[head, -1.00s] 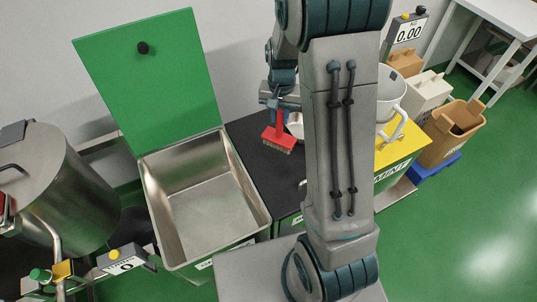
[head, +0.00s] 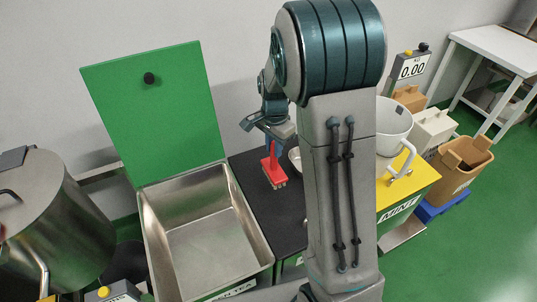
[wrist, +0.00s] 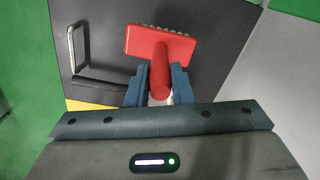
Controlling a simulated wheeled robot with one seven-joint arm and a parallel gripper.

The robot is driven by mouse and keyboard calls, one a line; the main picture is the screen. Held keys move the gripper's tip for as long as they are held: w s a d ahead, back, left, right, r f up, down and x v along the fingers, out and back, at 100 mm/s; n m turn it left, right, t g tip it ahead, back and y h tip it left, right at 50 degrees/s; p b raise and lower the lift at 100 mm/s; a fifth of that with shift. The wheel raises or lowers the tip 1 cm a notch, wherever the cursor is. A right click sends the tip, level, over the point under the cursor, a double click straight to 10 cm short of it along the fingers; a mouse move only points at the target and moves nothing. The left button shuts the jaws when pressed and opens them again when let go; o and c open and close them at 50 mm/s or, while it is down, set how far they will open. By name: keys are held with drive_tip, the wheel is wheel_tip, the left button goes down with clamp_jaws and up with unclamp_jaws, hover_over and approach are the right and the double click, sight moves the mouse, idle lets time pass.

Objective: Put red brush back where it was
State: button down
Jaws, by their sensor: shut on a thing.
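The red brush (head: 272,172) hangs head-down from my gripper (head: 270,140), over the black counter top (head: 247,184) just right of the steel bin. My gripper is shut on its handle. In the wrist view the brush (wrist: 161,42) points away from the gripper (wrist: 159,88), its handle between the two blue fingers, with pale bristles along the far edge of its head. I cannot tell whether the bristles touch the black top. No marked resting place for the brush is clear in these views.
The open steel bin (head: 147,215) with its raised green lid (head: 160,115) stands left of the brush. A white bowl (head: 295,159), partly hidden by my arm, is close right. A white jug (head: 395,125) stands on the yellow mint top (head: 428,177). A metal handle (wrist: 73,48) shows in the wrist view.

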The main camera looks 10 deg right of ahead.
sight(269, 167)
drive_tip(key=shift+w+a+f, duration=0.45)
drive_tip(key=shift+w+a, duration=0.15)
drive_tip(key=shift+a, duration=0.05)
drive_tip(key=shift+f, duration=0.25)
drive_tip(key=shift+f+p, duration=0.55)
drive_tip(key=shift+f, duration=1.25)
drive_tip(key=shift+f, duration=0.2)
drive_tip(key=c, duration=1.3)
unclamp_jaws()
drive_tip(key=shift+r, duration=0.1)
